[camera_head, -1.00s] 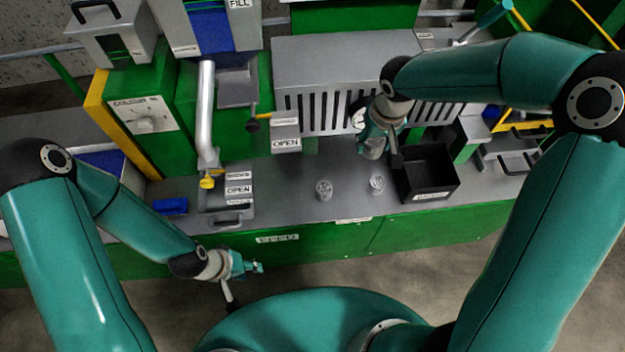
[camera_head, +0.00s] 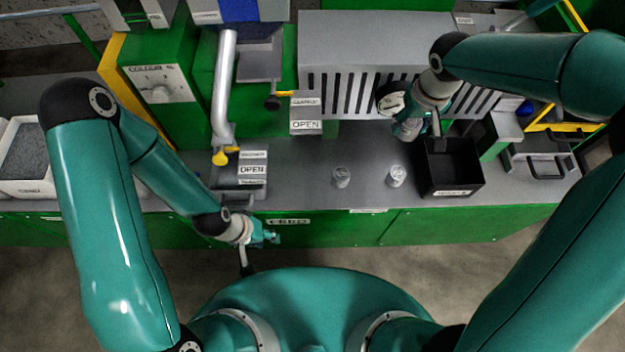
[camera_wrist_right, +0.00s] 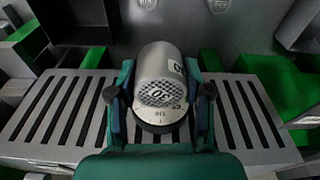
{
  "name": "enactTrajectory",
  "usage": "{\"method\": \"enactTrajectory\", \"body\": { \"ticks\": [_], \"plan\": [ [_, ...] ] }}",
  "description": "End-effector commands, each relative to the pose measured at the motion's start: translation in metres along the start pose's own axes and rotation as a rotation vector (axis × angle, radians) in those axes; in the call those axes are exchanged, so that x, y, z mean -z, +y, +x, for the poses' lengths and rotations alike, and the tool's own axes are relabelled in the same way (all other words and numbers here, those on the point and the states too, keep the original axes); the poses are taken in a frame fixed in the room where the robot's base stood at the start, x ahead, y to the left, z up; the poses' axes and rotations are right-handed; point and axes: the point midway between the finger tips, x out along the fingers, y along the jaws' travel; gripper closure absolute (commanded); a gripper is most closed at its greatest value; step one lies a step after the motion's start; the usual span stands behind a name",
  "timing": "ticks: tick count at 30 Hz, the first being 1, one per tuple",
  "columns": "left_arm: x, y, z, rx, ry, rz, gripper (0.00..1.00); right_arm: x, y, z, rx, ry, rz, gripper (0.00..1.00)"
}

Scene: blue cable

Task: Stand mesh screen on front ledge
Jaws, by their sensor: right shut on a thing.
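My right gripper (camera_head: 408,128) is shut on a grey metal cylinder in front of the slotted grey housing. In the right wrist view the cylinder (camera_wrist_right: 161,62) lies between the two fingers (camera_wrist_right: 160,98) and its perforated mesh end (camera_wrist_right: 160,93) faces the camera. I take this to be the mesh screen. The grey front ledge (camera_head: 305,188) runs along the machine, and two small clear cups (camera_head: 341,177) (camera_head: 396,176) stand on it. My left gripper (camera_head: 275,237) hangs in front of the green front panel, with no object visible in it. Its jaw opening is too small to judge.
A black open box (camera_head: 452,188) stands right of the cups. A round dial (camera_head: 390,98) is close to my right gripper. A grey pipe with a yellow tip (camera_head: 222,110) and an OPEN-labelled block (camera_head: 306,124) stand left. Ledge between the OPEN tray (camera_head: 252,170) and cups is clear.

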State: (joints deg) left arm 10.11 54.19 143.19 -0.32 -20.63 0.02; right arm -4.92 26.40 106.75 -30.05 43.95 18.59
Motion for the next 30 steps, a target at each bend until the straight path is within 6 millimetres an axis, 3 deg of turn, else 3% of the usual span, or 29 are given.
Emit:
{"method": "enactTrajectory", "body": {
  "ticks": [1, 3, 9, 13, 18, 24, 30],
  "plan": [
    [0.000, -0.009, 0.026, 0.000, -0.001, 0.000, 0.60, 0.001, -0.003, 0.018, 0.003, 0.004, -0.043, 0.91],
    [0.000, -0.017, 0.047, 0.000, -0.001, 0.000, 0.60, 0.002, -0.007, 0.026, 0.010, 0.001, -0.120, 0.91],
    [0.000, -0.038, 0.106, 0.000, -0.001, 0.000, 0.60, 0.003, -0.025, 0.045, 0.051, -0.003, -0.375, 0.91],
    [0.001, -0.049, 0.135, 0.000, -0.001, 0.000, 0.60, 0.002, -0.036, 0.050, 0.084, -0.002, -0.525, 0.91],
    [0.001, -0.056, 0.154, 0.000, -0.001, 0.000, 0.60, -0.001, -0.046, 0.049, 0.116, 0.006, -0.656, 0.91],
    [0.001, -0.057, 0.158, 0.000, 0.000, 0.000, 0.60, -0.002, -0.049, 0.047, 0.130, 0.006, -0.704, 0.91],
    [0.001, -0.059, 0.163, 0.000, 0.000, 0.000, 0.60, -0.007, -0.049, 0.076, 0.129, 0.002, -0.702, 0.91]
  ]
}}
